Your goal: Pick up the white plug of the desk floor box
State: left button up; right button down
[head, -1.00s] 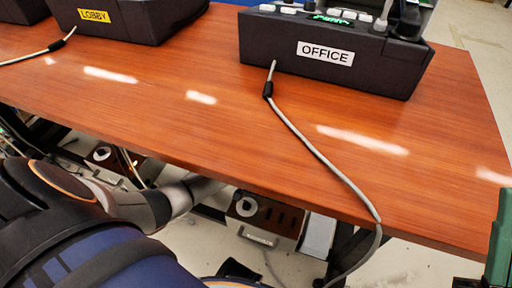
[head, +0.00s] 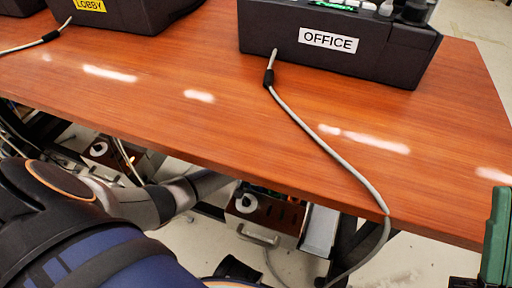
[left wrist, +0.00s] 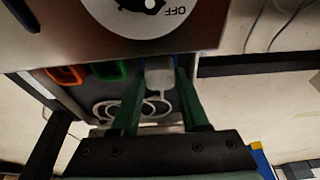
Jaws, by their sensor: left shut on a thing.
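The floor box (head: 270,210) with a brown front and a white dial stands under the desk (head: 240,130) in the head view. In the left wrist view, its dial (left wrist: 140,15) is marked OFF and appears upside down. The white plug (left wrist: 160,72) is below the dial, beside an orange plug (left wrist: 65,76) and a green plug (left wrist: 108,71). My left gripper (left wrist: 160,88) has its two green fingers shut on the white plug, one on each side. In the head view this gripper is hidden under the desk. A green part of my right gripper (head: 495,238) shows at the right edge; its opening is hidden.
A white cable (left wrist: 135,108) lies coiled below the plugs. The desk edge hangs over my left arm. A grey cord (head: 325,160) runs over the desk's front edge. Another dial box (head: 105,152) is further left.

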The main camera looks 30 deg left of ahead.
pick_arm(q)
grip_shut()
